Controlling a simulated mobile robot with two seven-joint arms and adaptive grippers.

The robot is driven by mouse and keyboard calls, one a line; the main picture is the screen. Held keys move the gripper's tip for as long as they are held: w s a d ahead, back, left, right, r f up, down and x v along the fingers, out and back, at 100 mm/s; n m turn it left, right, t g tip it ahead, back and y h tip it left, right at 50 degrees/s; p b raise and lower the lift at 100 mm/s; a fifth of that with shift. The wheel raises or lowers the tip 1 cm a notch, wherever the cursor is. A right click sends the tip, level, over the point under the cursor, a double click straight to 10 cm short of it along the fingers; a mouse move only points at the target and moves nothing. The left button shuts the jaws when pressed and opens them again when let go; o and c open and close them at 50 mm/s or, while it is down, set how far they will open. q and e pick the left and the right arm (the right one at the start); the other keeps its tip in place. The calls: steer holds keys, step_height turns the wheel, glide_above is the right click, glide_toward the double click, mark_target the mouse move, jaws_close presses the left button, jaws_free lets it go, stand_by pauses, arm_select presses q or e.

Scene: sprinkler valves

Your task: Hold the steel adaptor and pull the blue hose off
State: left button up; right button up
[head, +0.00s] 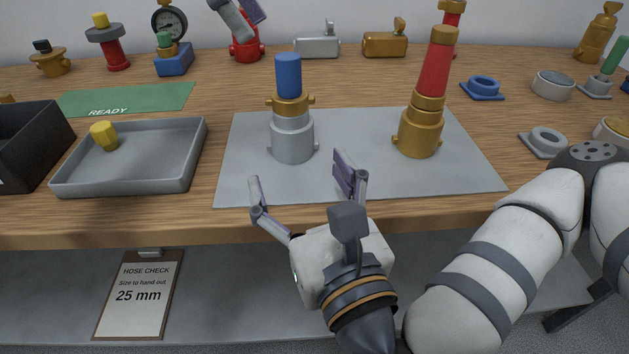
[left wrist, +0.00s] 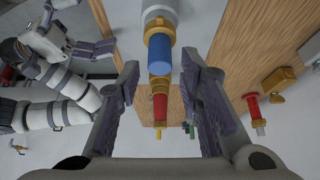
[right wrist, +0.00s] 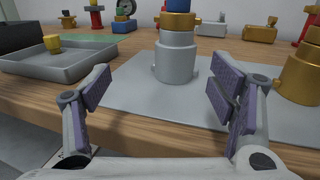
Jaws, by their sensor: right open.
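The blue hose (head: 288,76) stands upright in a brass collar (head: 290,104) on top of the steel adaptor (head: 292,139), which stands on the grey mat (head: 245,170). My right gripper (head: 298,170) is open and empty in front of the adaptor. In the right wrist view, the adaptor (right wrist: 176,60) shows beyond and between the fingertips, apart from them. My left gripper (head: 241,12) is partly out of the head view, up and left of the hose. In the left wrist view its fingers (left wrist: 163,70) are spread, with the blue hose (left wrist: 160,55) ahead between them, not gripped.
A brass adaptor (head: 420,133) with a red hose (head: 435,65) stands on the mat's right. A grey tray (head: 125,182) holding a yellow plug and a black box (head: 35,145) are on the left. Several valves line the back. A card (head: 138,295) reads "25 mm".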

mark_target(297, 138)
steer(key=shift+w+d+f+m+h, duration=0.15)
steer(key=shift+w+d+m+h, duration=0.1)
steer(key=shift+d+m+h, duration=0.3)
steer(key=shift+w+h, duration=0.15)
steer(key=shift+h, duration=0.1)
steer(key=shift+w+a, duration=0.15)
steer(key=shift+w, duration=0.15)
steer(key=w, duration=0.3)
steer(key=w+a, duration=0.1)
steer(key=w, duration=0.7)
steer(key=shift+a, duration=0.35)
steer(key=shift+c, duration=0.2)
steer(key=c, duration=1.4)
steer(key=o, duration=0.8)
steer(key=c, duration=0.7)
